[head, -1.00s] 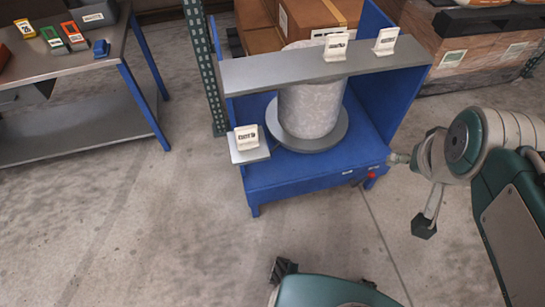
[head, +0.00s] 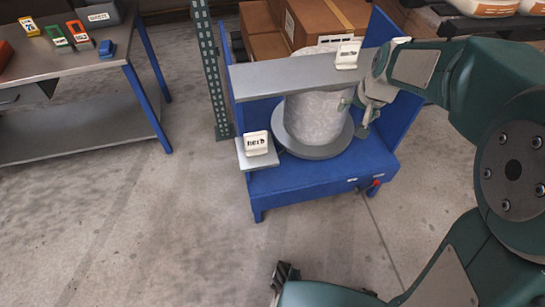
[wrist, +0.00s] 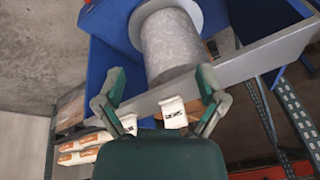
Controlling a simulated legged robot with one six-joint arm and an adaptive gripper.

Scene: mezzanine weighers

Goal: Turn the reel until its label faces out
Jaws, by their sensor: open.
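The reel (head: 316,118) is a mottled grey cylinder standing upright on a round grey flange (head: 318,152) inside a blue stand (head: 320,182). No label shows clearly on the side of the reel that I see. My gripper (head: 356,112) is at the reel's right side in the head view, below the grey crossbar; whether it touches cannot be told. In the wrist view the reel (wrist: 168,42) appears inverted, beyond and between the spread fingers of my gripper (wrist: 162,74). The gripper is open, with nothing between its fingers.
Another tag holder (head: 256,143) sits on a small side plate. A steel table (head: 70,50) stands left; cartons (head: 320,20) lie behind.

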